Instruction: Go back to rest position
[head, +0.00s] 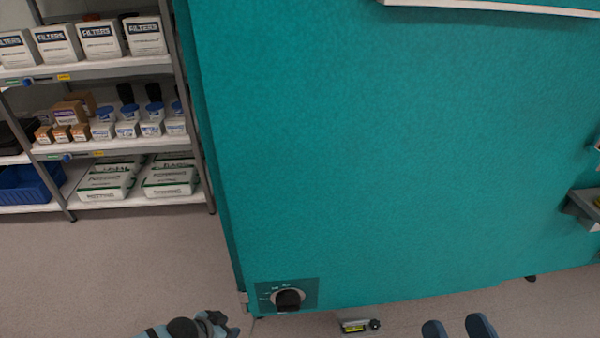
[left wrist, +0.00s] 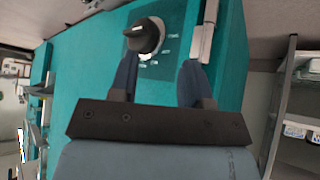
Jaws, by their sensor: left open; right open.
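My left gripper (head: 222,325) is at the bottom left of the head view, cut off by the frame edge. In the left wrist view my left gripper (left wrist: 158,72) has its two blue fingers apart, with nothing between them. A black rotary knob (head: 288,299) sits on a dark plate at the lower left corner of the teal chamber (head: 400,150). The knob (left wrist: 147,36) also shows just beyond the left fingertips; I cannot tell the exact gap. My right gripper (head: 458,328) shows two blue fingertips, apart and empty, at the bottom edge.
A shelf unit (head: 100,72) with filter boxes, tubs, packets and a blue bin (head: 25,188) stands at the left. A small object with a green part and black knob (head: 358,325) is below the chamber. Bare floor (head: 110,260) lies in front of the shelves.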

